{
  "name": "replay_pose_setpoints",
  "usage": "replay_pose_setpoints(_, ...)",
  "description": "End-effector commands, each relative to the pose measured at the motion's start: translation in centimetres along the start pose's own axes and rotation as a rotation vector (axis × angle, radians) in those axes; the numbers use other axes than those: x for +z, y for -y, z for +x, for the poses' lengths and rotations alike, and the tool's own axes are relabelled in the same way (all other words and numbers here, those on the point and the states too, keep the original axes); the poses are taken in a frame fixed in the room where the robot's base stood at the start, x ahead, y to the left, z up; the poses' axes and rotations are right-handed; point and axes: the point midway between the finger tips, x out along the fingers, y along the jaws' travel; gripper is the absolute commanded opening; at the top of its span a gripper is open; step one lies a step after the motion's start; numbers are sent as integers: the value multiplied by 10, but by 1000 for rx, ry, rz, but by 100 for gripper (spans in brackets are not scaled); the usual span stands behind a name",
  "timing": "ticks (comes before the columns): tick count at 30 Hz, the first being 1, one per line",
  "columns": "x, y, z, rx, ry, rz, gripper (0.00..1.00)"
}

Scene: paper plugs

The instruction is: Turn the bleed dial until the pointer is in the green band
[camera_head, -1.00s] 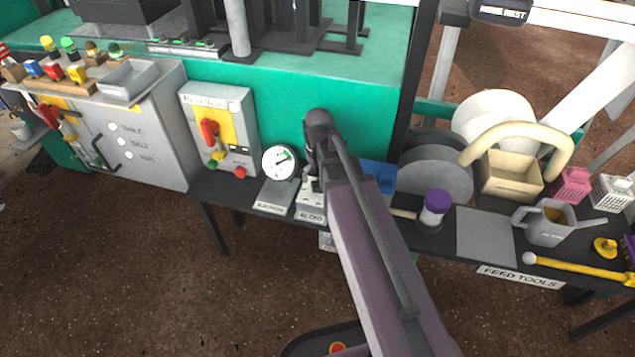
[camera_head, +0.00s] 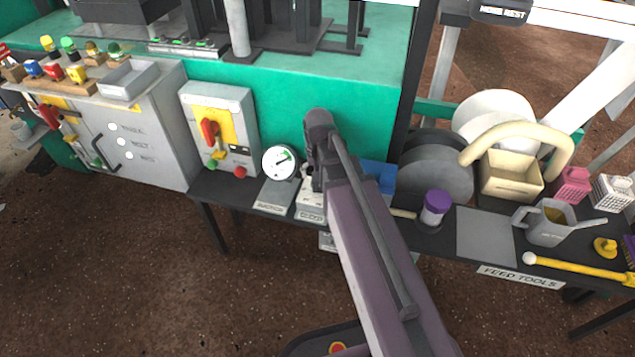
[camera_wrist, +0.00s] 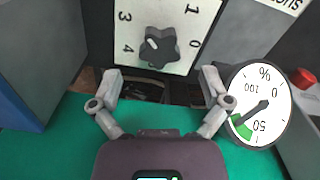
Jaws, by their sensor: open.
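The bleed dial's black lobed knob (camera_wrist: 160,48) sits on a white plate with numbers in the wrist view; its white mark points up and left, between the 3 and the 4. In the head view its labelled plate (camera_head: 311,203) shows partly, with the arm hiding part of the dial. The round white gauge (camera_wrist: 259,104) is right of the knob, and also in the head view (camera_head: 280,162). Its dark pointer lies close to the edge of the green band; I cannot tell if it is inside. My gripper (camera_wrist: 161,76) is open, fingertips apart, just short of the knob and empty.
A grey box with a red switch (camera_head: 209,129) stands left of the gauge. A blue block (camera_head: 381,176) is right of my arm, and a purple-capped jar (camera_head: 435,206) stands further right. The green machine wall (camera_head: 355,110) rises behind the dial.

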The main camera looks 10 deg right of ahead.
Motion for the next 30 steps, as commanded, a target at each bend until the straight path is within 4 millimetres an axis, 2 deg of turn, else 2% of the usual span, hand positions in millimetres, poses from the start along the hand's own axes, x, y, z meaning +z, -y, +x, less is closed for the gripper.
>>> replay_pose_setpoints(8,0,0,3,0,0,-1,97)
replay_pose_setpoints(30,0,0,30,0,0,-1,97)
